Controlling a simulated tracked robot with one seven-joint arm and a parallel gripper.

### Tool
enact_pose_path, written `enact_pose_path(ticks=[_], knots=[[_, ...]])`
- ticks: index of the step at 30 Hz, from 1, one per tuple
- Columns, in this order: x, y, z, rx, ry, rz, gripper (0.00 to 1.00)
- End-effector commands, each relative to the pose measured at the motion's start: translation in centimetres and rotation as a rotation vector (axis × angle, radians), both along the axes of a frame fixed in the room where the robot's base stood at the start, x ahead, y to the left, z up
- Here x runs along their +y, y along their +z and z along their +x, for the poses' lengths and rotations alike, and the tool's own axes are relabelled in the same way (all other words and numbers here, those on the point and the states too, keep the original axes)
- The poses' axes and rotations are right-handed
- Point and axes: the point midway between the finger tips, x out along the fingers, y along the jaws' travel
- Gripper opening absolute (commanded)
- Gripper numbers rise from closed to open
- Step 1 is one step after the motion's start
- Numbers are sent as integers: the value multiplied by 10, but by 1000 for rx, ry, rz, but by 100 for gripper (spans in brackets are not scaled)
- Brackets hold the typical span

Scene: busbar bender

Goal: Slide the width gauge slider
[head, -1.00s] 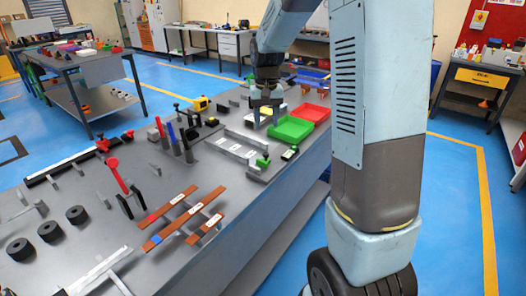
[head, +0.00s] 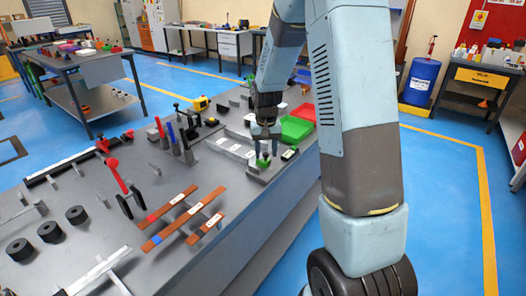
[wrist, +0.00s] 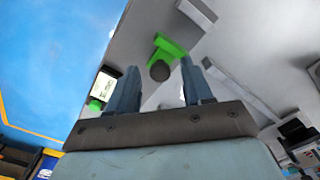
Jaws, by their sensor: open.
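The width gauge is a pale rail frame (head: 235,150) on the grey bench. Its green slider (head: 263,161) with a dark round knob sits at the gauge's right end. In the wrist view the green slider (wrist: 168,48) and knob lie ahead, between the lines of my fingers. My gripper (head: 266,146) is above the slider, pointing down. My gripper (wrist: 158,88) is open, with a finger on either side of the knob in the picture. I cannot tell whether the fingers touch the slider.
A small device with a pale display (head: 290,153) stands just right of the slider. A green tray (head: 295,129) and a red tray (head: 303,113) lie behind it. Copper bars (head: 183,219) and a red-handled lever (head: 118,178) are to the left. The bench edge is close on the right.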

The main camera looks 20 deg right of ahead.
Motion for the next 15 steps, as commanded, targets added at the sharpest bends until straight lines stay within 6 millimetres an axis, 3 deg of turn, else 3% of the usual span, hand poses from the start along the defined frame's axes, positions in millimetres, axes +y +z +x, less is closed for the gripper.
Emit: enact_pose_path(ticks=[5,15], knots=[[0,0,0,0,0,0,48],[0,0,0,0,0,0,16]])
